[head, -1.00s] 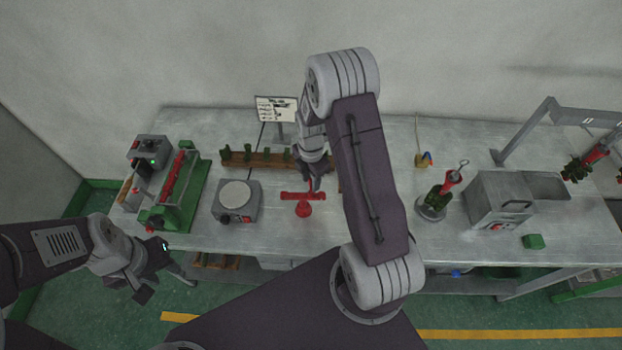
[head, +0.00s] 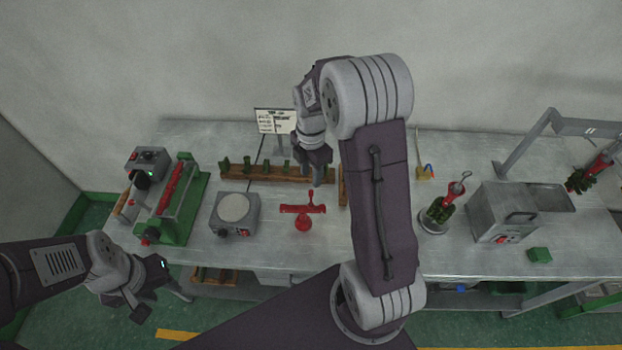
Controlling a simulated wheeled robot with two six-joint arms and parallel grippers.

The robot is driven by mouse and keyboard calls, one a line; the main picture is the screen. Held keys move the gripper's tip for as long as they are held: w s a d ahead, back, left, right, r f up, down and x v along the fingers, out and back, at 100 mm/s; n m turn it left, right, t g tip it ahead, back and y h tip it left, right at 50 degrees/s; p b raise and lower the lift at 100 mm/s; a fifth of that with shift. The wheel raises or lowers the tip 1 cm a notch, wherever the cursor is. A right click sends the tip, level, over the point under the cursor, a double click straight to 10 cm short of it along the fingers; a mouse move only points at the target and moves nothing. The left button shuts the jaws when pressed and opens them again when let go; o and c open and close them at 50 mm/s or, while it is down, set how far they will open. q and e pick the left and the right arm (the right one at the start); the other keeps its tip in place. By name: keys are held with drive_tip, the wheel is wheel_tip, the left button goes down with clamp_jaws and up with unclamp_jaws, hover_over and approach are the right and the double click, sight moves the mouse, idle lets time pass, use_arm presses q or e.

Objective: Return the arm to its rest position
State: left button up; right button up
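My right arm (head: 380,200) reaches up over the table and bends back down. Its gripper (head: 317,178) hangs above the table, just behind and above a red T-shaped piece on a round red base (head: 303,212). I see nothing held in it, but its fingers are small and seen edge-on, so I cannot tell how far apart they are. My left gripper (head: 152,290) is off the front edge of the table at the left, over the floor. Its fingers are spread and nothing is between them.
The table (head: 275,245) carries a green machine with a red roller (head: 175,195), a hotplate (head: 235,213), a wooden rack (head: 260,173), a sign (head: 275,121), a red-and-green piece on a stand (head: 440,212), a metal box (head: 503,212) and a green block (head: 539,255).

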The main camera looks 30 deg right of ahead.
drive_tip(key=shift+f, duration=0.1)
idle(0.5)
drive_tip(key=s+a+f+m+b, duration=0.3)
drive_tip(key=s+m, duration=0.3)
drive_tip(key=m, duration=0.4)
drive_tip(key=s+a+f+m+t+b, duration=0.1)
drive_tip(key=s+a+f+m+b, duration=0.3)
drive_tip(key=m, duration=0.6)
wheel_tip(320, 180, down, 2)
drive_tip(key=s+b, duration=0.2)
drive_tip(key=shift+s+a+f+b, duration=0.2)
drive_tip(key=shift+s+a+b, duration=0.05)
drive_tip(key=shift+s+b, duration=0.1)
